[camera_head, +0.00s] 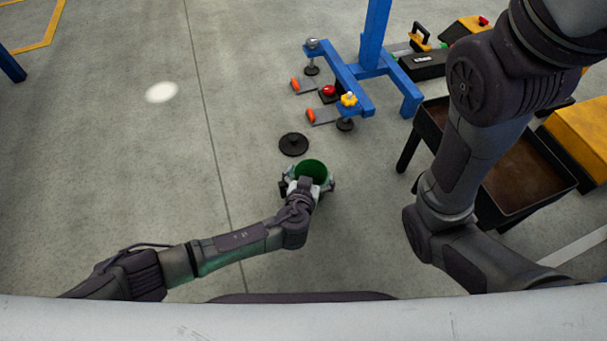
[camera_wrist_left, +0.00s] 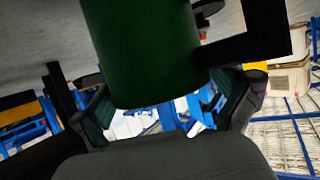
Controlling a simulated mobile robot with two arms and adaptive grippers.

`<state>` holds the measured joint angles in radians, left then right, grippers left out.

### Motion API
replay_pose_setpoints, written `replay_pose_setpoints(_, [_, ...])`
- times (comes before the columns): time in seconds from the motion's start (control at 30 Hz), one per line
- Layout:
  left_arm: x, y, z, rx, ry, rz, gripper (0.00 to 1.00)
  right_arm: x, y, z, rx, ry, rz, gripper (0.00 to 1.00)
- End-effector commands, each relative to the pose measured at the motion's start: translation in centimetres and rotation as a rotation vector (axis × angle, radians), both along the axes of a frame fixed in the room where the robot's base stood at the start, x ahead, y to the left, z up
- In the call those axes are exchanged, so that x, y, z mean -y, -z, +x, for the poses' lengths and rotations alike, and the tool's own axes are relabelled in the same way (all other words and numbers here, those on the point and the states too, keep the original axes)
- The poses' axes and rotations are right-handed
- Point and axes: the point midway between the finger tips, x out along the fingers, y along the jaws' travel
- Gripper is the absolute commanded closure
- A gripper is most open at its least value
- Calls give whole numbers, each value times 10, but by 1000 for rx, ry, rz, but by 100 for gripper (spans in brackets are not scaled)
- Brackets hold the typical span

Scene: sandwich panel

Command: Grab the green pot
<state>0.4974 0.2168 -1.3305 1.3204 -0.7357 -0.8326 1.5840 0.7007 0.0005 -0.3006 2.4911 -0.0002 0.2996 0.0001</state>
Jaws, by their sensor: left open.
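The green pot (camera_head: 312,168) is just right of the middle in the head view, seen from above, with its round green top showing. In the left wrist view the green pot (camera_wrist_left: 150,50) is large and close, with a black angular handle (camera_wrist_left: 262,42) on its right. My left gripper (camera_head: 309,184) is at the near side of the pot, with parts on both sides of it. In the left wrist view my left gripper (camera_wrist_left: 167,105) is open, one finger on each side of the pot's end. Whether the fingers touch the pot is unclear. My right gripper is out of view.
A black round lid-like disc (camera_head: 293,144) lies just beyond the pot. A blue frame (camera_head: 345,75) with a red button and orange-tipped clamps stands farther back. A dark tray cart (camera_head: 520,180) is to the right, behind my right arm.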

Motion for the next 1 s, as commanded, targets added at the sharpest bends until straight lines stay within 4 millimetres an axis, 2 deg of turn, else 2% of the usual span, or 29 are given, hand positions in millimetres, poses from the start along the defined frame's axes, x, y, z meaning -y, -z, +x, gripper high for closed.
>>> replay_pose_setpoints(0.2, [0, 0, 0, 0, 0, 1, 0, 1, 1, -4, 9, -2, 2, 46])
replay_pose_setpoints(0.67, [0, 0, 0, 0, -1, 1, 77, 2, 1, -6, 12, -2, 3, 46])
replay_pose_setpoints(0.87, [0, -2, 1, 3, 0, -1, 78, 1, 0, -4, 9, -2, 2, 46])
replay_pose_setpoints(1.0, [0, -14, 1, 2, 0, -1, 78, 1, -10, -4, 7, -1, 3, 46])
